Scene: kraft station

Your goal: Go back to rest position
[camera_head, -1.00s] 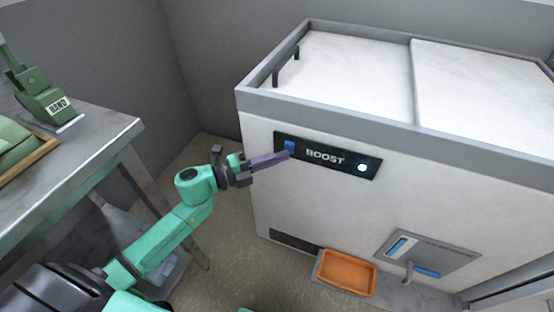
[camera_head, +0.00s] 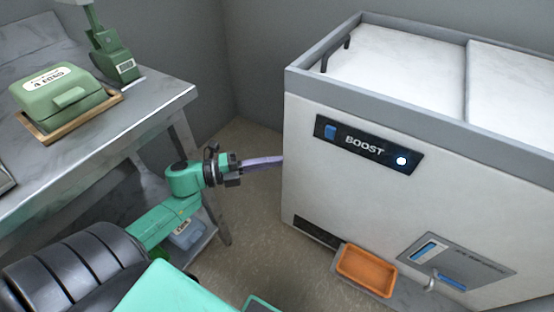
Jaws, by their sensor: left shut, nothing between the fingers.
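My left arm comes in from the lower left. My left gripper (camera_head: 262,162) is shut and empty, with its purple fingers pointing right. Its fingertips are at the left edge of the white chest machine (camera_head: 350,200) in the picture, below and left of the BOOST panel (camera_head: 368,145). The panel has a blue switch at its left and a lit white-blue round light at its right. I cannot tell from this view how far the fingertips are from the machine. My right gripper is not in view.
A metal table (camera_head: 140,112) stands at the left, with a green labelled device (camera_head: 62,98) on a wooden board and a green tool (camera_head: 116,62). An orange tray (camera_head: 366,270) sits low in front of the machine, beside a tap panel (camera_head: 455,268). Floor shows between table and machine.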

